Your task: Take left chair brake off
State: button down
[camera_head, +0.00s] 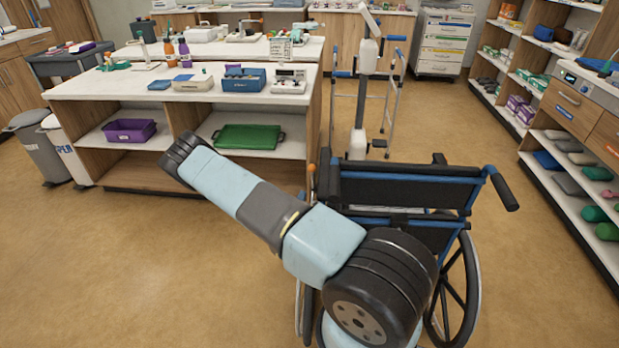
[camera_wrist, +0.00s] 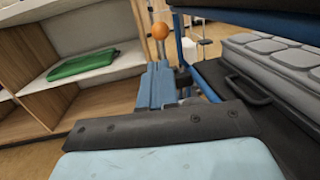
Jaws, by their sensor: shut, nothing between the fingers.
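The wheelchair (camera_head: 400,190) has blue tubing, a black backrest and large black wheels, and stands behind my arm in the head view. An orange knob (camera_head: 311,168), which looks like the brake lever's end, shows at its left side. In the wrist view the orange knob (camera_wrist: 160,30) appears just beyond the tips of my gripper (camera_wrist: 158,68). The gripper's blue fingers are together with nothing between them. I cannot tell whether they touch the knob or lever. The lever's lower part is hidden. My arm hides the chair's left wheel in part, and the gripper is not discernible in the head view.
A shelf counter (camera_head: 200,110) holding a purple bin (camera_head: 130,131) and a green tray (camera_head: 248,137) stands left of the chair. A walking frame (camera_head: 392,110) stands behind it. Storage shelves (camera_head: 570,190) line the right. Floor at the lower left is clear.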

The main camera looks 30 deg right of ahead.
aim_at(310, 167)
jog(key=f+x, duration=0.1)
jog(key=x, duration=1.1)
jog(key=shift+w+r, duration=0.2)
jog(key=shift+r, duration=0.3)
jog(key=shift+d, duration=0.15)
jog(key=w, duration=0.1)
jog(key=w+d+r, duration=0.2)
jog(key=shift+w+d, duration=0.1)
jog(key=shift+w, duration=0.15)
jog(key=shift+s, duration=0.1)
jog(key=r+v, duration=0.2)
jog(key=v, duration=0.9)
jog(key=r+v, duration=0.3)
jog(key=v, duration=0.9)
jog(key=shift+s+a+r, duration=0.15)
jog(key=shift+a+r, duration=0.1)
jog(key=shift+r, duration=0.05)
